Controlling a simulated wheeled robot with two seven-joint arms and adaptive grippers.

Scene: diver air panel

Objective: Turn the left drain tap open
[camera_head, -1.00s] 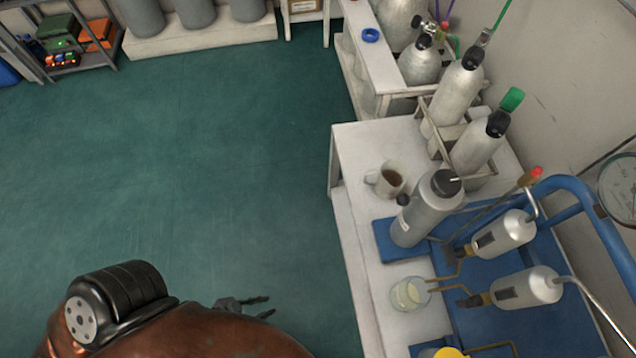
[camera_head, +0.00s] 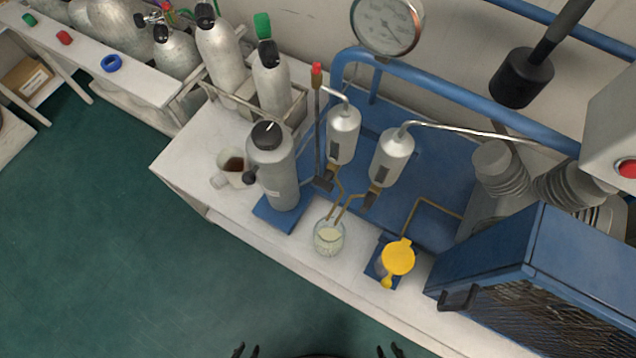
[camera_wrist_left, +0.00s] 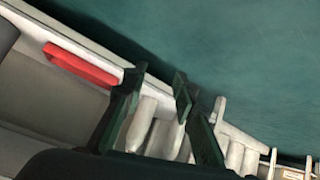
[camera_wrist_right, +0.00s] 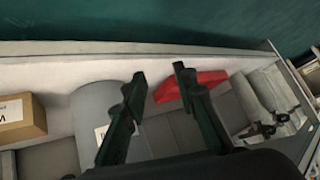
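Two silver filter cylinders stand against the blue panel in the head view, a left one (camera_head: 342,135) and a right one (camera_head: 391,158). The left drain tap (camera_head: 328,179) is a small dark fitting under the left cylinder. The right drain tap (camera_head: 371,199) is under the other. Brass tubes run from both towards a glass jar (camera_head: 329,238) of pale liquid. The taps' handle positions are too small to tell. My left gripper (camera_head: 246,351) and right gripper (camera_head: 390,351) are at the bottom edge, open, empty and well short of the bench. Their spread fingers show in the left wrist (camera_wrist_left: 155,82) and right wrist (camera_wrist_right: 158,80) views.
A yellow-topped fitting (camera_head: 398,257) and a blue caged box (camera_head: 530,265) are to the right. A gauge (camera_head: 387,22) and blue rail (camera_head: 450,95) are behind. Floor in front is clear.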

